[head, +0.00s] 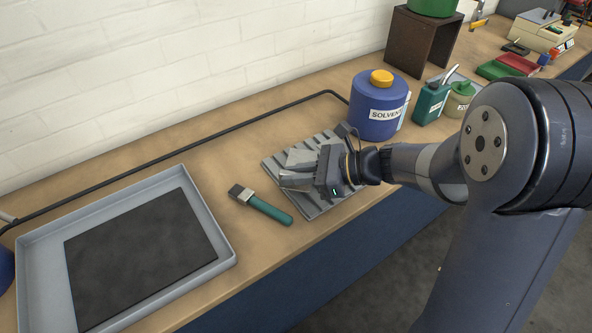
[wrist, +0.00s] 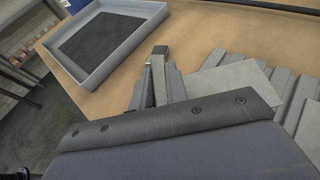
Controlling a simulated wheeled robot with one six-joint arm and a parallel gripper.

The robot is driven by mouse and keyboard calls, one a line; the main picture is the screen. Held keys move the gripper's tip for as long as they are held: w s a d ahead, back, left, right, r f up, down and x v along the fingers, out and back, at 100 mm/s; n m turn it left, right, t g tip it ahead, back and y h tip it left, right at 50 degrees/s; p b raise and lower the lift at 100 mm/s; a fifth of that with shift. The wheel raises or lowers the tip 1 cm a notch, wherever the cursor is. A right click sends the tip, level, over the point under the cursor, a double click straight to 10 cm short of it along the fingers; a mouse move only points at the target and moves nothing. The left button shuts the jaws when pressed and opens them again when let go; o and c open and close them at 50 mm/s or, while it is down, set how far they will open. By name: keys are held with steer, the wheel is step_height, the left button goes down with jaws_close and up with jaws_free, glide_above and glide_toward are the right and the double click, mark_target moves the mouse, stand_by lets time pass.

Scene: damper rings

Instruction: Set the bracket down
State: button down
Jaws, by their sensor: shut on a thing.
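My gripper (head: 297,181) is shut on the bracket, low over a grey ribbed board on the bench. The bracket (head: 301,157) is a light grey, flat-faced piece at the fingers, partly hidden by my gripper. In the wrist view a light grey flat part of the bracket (wrist: 232,80) lies over the ribs, to the right of my gripper (wrist: 157,80). The ribbed board (head: 326,206) shows around it. I cannot tell whether the bracket touches the ribs.
A brush with a green handle (head: 268,209) lies left of the ribbed board. Farther left is a grey tray (head: 226,236) with a dark mat. A blue solvent container (head: 372,108) and a green bottle (head: 430,103) stand behind and right. Bare bench separates brush and tray.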

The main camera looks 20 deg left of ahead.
steer(key=shift+f, duration=0.35)
steer(key=shift+f, duration=0.1)
steer(key=shift+f+b, duration=0.6)
steer(key=shift+f, duration=0.05)
steer(key=shift+f, duration=0.25)
stand_by(0.3)
steer(key=c, duration=1.3)
jaws_free()
steer(key=v, duration=1)
steer(key=shift+d+r, duration=0.2)
steer(key=shift+d, duration=0.15)
steer(key=shift+c, duration=0.7)
jaws_close()
